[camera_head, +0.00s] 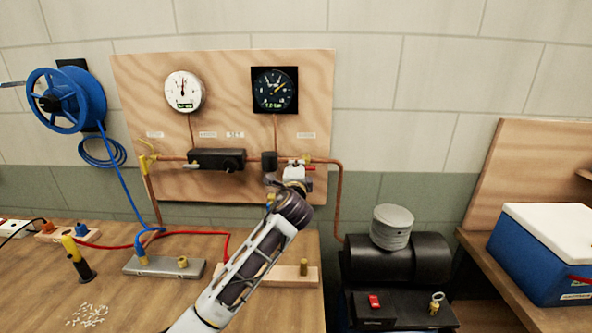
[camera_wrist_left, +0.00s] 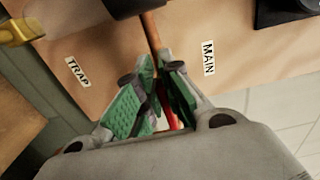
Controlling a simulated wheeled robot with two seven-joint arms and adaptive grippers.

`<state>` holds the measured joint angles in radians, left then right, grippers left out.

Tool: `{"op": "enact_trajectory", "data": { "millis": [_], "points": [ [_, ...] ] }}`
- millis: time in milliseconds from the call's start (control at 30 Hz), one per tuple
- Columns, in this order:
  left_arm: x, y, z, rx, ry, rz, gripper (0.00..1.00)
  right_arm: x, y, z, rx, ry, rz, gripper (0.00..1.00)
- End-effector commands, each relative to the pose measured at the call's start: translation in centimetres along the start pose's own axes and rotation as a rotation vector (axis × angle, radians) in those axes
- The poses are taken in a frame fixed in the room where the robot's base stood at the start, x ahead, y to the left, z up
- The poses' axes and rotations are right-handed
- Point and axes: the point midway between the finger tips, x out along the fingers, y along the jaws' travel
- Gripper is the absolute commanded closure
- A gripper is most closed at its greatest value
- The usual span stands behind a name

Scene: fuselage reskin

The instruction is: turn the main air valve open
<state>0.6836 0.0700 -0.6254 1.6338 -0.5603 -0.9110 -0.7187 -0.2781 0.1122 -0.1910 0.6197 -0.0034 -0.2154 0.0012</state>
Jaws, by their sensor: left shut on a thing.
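The MAIN label (camera_wrist_left: 208,57) is beside the copper pipe (camera_wrist_left: 151,32). The handle's exact angle is hard to tell. My right gripper is in neither view.
The panel (camera_head: 225,80) carries a white gauge (camera_head: 184,91), a dark gauge (camera_head: 274,90) and a black regulator (camera_head: 217,160). A TRAP label (camera_wrist_left: 77,71) is nearby. Below are a grey manifold (camera_head: 163,267) and hoses on the bench. A compressor (camera_head: 398,262) stands right.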

Motion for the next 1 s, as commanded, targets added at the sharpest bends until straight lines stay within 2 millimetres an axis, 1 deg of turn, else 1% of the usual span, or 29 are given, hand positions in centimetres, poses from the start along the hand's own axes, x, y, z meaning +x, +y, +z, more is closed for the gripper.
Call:
{"op": "enact_trajectory", "data": {
  "millis": [33, 167, 333, 367, 400, 500, 533, 733, 833, 1000],
  "points": [
    [-0.1, 0.3, -0.2, -0.004, 0.003, 0.005, 1.00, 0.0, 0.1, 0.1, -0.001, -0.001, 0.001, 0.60],
    [-0.1, 0.3, -0.2, -0.005, 0.004, 0.005, 1.00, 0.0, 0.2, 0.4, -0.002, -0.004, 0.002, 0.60],
    [-0.1, 0.3, -0.3, -0.005, 0.005, 0.006, 1.00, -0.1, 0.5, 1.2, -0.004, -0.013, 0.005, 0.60],
    [-0.1, 0.3, -0.3, -0.004, 0.005, 0.006, 0.89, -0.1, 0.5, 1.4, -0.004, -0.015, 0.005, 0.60],
    [-0.1, 0.3, -0.3, -0.004, 0.005, 0.006, 0.84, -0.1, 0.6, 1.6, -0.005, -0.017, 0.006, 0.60],
    [-0.1, 0.3, -0.2, -0.004, 0.005, 0.005, 0.71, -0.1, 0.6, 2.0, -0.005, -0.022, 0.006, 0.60],
    [-0.1, 0.2, -0.2, -0.004, 0.004, 0.004, 0.70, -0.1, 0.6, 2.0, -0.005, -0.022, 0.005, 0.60],
    [0.0, 0.1, -0.1, -0.003, 0.003, 0.002, 0.70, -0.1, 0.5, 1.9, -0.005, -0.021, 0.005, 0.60],
    [-0.1, 0.1, -0.1, -0.003, 0.002, 0.002, 0.70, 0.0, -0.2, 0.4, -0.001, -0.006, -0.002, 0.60],
    [-0.3, 0.1, -0.1, -0.003, 0.002, 0.002, 0.70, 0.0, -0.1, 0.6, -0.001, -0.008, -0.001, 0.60]
  ]
}}
